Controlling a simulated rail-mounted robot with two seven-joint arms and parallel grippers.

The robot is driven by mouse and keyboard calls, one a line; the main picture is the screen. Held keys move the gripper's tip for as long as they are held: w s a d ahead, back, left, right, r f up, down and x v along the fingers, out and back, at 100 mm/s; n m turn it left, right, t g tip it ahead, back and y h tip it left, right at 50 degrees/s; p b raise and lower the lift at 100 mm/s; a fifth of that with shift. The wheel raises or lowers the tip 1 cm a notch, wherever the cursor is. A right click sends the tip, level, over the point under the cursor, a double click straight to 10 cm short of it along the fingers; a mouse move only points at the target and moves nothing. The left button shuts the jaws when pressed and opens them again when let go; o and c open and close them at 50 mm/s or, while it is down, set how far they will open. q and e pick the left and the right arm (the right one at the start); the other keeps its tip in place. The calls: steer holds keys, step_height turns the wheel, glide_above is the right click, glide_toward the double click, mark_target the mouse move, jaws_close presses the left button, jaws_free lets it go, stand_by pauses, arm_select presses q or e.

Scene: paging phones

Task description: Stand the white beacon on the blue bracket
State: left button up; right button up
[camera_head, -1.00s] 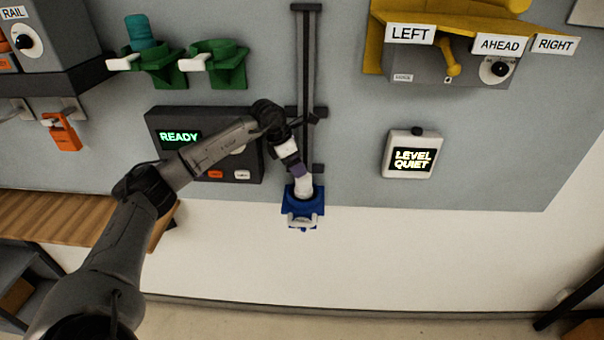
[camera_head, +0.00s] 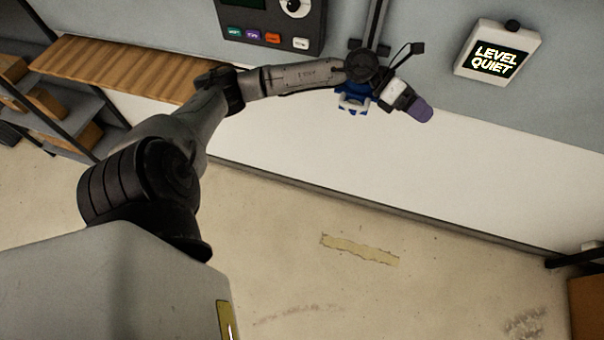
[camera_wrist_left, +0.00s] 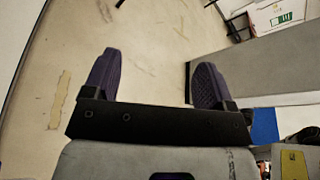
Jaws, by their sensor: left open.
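The blue bracket (camera_head: 367,88) is on the wall at the lower end of the dark vertical rail, with a white fitting (camera_head: 353,105) at its front. My left wrist covers the bracket's top, and I cannot make out the white beacon in either view now. My left gripper (camera_head: 423,110), with purple fingertips, is to the right of the bracket and slightly lower in the head view. In the left wrist view the gripper (camera_wrist_left: 155,82) is open, with only floor between its fingers. My right gripper is not in view.
The dark vertical rail (camera_head: 376,22) rises above the bracket. A white "LEVEL QUIET" box (camera_head: 497,52) is on the wall to the right. A dark panel with coloured buttons (camera_head: 270,22) is at upper left, above a wooden shelf (camera_head: 125,68). The floor below is open.

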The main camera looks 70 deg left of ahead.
arm_select(q)
steer(key=s+d+f+n+t+y, duration=0.1)
steer(key=s+d+f+n+t, duration=0.2)
steer(key=d+n+t, duration=0.7)
steer(key=s+f+n+g+y, duration=1.15)
steer(key=s+f+n, duration=0.7)
steer(key=n, duration=0.55)
steer(key=s+d+f+n+g+h, duration=0.2)
steer(key=s+d+g, duration=0.3)
steer(key=s, duration=0.6)
steer(key=shift+s+d, duration=0.15)
steer(key=shift+d, duration=0.3)
